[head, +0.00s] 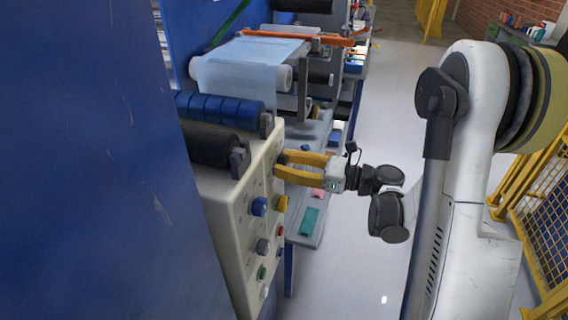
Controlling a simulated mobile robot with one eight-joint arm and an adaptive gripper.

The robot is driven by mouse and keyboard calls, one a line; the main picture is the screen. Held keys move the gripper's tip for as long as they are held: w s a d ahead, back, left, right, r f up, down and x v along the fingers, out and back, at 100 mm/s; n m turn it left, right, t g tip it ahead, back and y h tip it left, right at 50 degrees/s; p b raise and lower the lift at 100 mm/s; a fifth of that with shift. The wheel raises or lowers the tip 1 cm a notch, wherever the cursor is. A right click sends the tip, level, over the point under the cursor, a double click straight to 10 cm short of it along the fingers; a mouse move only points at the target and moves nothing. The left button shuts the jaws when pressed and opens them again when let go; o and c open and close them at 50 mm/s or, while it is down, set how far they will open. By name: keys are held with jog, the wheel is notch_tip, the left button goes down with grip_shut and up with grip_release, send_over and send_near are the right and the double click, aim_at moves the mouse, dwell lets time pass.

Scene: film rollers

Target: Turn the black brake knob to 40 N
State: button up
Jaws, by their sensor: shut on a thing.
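The cream control panel (232,225) stands at the left centre, seen at a steep angle. My gripper (279,164) has two yellow fingers pointing left, with their tips at the panel's upper part. The fingers are shut on the black brake knob, of which only a small dark part (281,158) shows at the fingertips. The knob's pointer and scale are hidden or too small to read, so its setting cannot be told.
Below my gripper, the panel carries a blue knob (259,206), a yellow knob (282,203), a grey knob (262,246) and small buttons. Blue and dark rollers (220,108) lie above it. A blue wall (90,170) fills the left. Open floor (385,120) lies right of the machines.

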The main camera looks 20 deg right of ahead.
jog(key=m+b, duration=0.2)
jog(key=m, duration=0.4)
jog(key=shift+m, duration=0.3)
jog(key=m, duration=0.3)
jog(key=shift+s+m, duration=0.1)
jog(key=shift+m, duration=0.2)
jog(key=m+b, duration=0.1)
jog(key=m, duration=0.2)
jog(key=shift+m, duration=0.3)
jog(key=m, duration=0.6)
jog(key=shift+r+b, duration=0.1)
jog(key=shift+b, duration=0.3)
jog(key=m, duration=0.6)
jog(key=shift+r+m, duration=0.1)
jog(key=shift+m, duration=0.3)
